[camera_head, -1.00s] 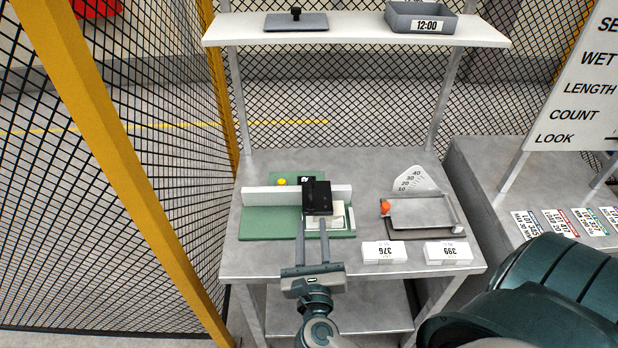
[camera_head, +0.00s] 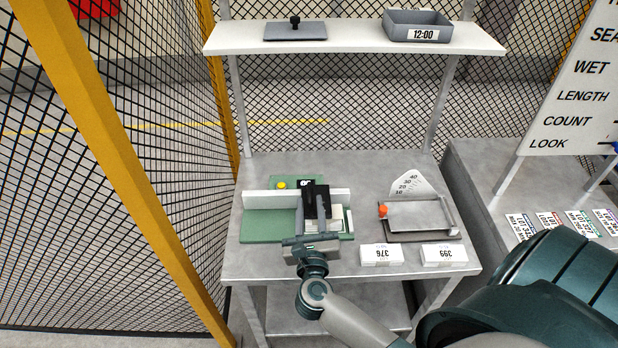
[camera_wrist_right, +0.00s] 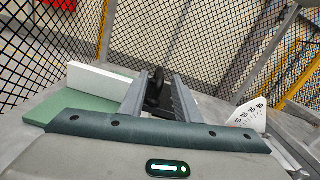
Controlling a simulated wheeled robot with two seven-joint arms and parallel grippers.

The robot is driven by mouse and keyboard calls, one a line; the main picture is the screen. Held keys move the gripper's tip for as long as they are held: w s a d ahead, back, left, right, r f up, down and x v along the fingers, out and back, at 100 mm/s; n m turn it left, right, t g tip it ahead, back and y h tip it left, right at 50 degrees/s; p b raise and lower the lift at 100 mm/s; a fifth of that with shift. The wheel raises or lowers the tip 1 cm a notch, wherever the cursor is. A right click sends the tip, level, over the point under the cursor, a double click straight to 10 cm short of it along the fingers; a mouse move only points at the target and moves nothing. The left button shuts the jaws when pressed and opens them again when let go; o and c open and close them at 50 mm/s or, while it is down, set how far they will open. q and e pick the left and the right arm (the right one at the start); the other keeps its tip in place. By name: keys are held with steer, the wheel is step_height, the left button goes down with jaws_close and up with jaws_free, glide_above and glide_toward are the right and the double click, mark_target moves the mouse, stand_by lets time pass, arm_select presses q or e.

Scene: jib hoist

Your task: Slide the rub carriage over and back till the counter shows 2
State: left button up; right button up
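The rub carriage, a black block (camera_head: 310,207), sits at the right part of the green base (camera_head: 268,224), by the white rail (camera_head: 268,199). A small black counter (camera_head: 306,183) is behind it; it is partly covered and I cannot read its number surely. My right gripper (camera_head: 316,199) reaches over the carriage from the front. In the right wrist view, my right gripper's fingers (camera_wrist_right: 160,84) stand apart on either side of a black upright handle (camera_wrist_right: 154,90), with a gap visible beside it. My left gripper is not in view.
A yellow button (camera_head: 281,185) is on the green base's back left. A grey tray fixture with an orange knob (camera_head: 383,211) stands to the right. Two white labelled blocks, 376 (camera_head: 381,254) and 399 (camera_head: 443,254), lie in front of it. A shelf (camera_head: 355,36) is above; yellow-post mesh fencing is left.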

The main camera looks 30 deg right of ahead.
mark_target(309, 187)
steer(key=p+x, duration=0.2)
steer(key=x, duration=0.7)
steer(key=shift+a, duration=0.1)
jaws_close()
